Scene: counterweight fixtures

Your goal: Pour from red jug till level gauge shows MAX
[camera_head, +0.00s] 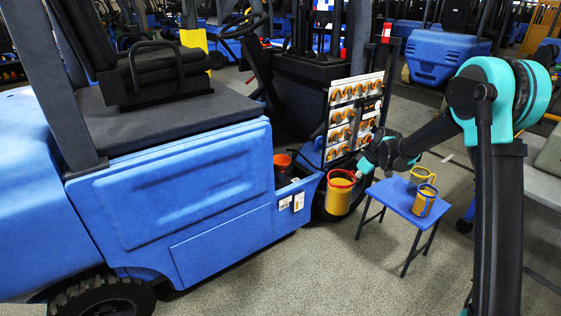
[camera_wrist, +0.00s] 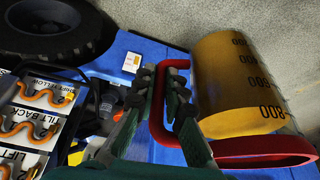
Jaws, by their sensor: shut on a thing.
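The red jug (camera_head: 339,196) has a yellow body with a red rim and hangs upright beside the blue forklift (camera_head: 180,190). My gripper (camera_head: 363,167) is at its right side. In the wrist view, the fingers of my gripper (camera_wrist: 160,88) are shut on the red handle. The yellow wall of the jug (camera_wrist: 232,75) shows there with dark printed numbers, 800 among them. Its contents cannot be seen. An orange-red open container (camera_head: 282,162) sits in a recess of the forklift, left of the jug. I cannot make out a level gauge or MAX mark.
A small blue table (camera_head: 398,200) holds a yellow jug (camera_head: 421,178) and a blue-banded jug (camera_head: 424,201). A panel of labelled orange hose pictures (camera_head: 354,115) stands behind the held jug. White labels (camera_head: 291,202) are on the forklift's side. Grey floor is free in front.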

